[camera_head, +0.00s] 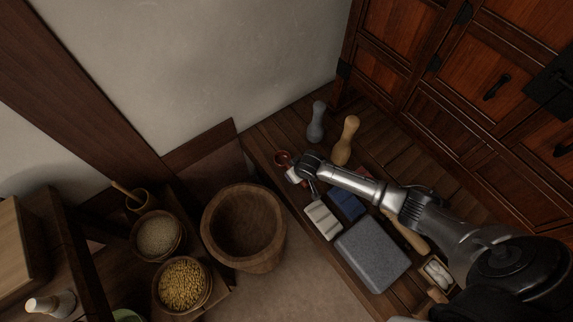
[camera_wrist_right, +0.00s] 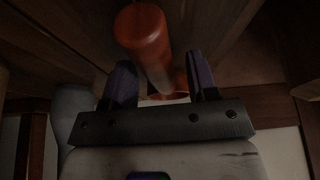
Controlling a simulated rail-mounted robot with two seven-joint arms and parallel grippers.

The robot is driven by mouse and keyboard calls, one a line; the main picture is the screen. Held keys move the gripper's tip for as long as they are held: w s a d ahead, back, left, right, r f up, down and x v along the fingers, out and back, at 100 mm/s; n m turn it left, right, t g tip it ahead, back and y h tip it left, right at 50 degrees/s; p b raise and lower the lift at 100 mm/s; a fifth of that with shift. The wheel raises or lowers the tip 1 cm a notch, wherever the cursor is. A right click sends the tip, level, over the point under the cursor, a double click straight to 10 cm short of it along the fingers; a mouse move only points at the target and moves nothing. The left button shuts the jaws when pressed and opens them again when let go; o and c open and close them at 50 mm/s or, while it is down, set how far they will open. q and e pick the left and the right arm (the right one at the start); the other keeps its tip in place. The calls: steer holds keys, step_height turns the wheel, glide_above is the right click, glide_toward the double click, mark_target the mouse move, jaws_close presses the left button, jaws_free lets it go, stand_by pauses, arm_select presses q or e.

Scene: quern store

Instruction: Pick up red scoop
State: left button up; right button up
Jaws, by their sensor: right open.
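The red scoop (camera_head: 282,158) shows only in part in the head view, at the left end of the wooden bench, beside my right gripper (camera_head: 300,174). In the right wrist view its orange-red handle (camera_wrist_right: 145,35) runs between the two dark fingers of my right gripper (camera_wrist_right: 162,76). The fingers stand apart on either side of it. I see a gap at each side, and the scoop's far end is partly hidden behind the gripper body. My left gripper is in neither view.
On the bench (camera_head: 270,133) stand a grey pestle (camera_head: 316,122) and a wooden pestle (camera_head: 346,141). A pale block (camera_head: 323,221), a blue block (camera_head: 347,204) and a grey stone slab (camera_head: 372,253) lie near my arm. A large wooden mortar (camera_head: 245,226) stands left of the bench.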

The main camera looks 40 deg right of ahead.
steer(key=shift+f, duration=0.25)
stand_by(0.4)
steer(key=shift+c, duration=0.4)
jaws_close()
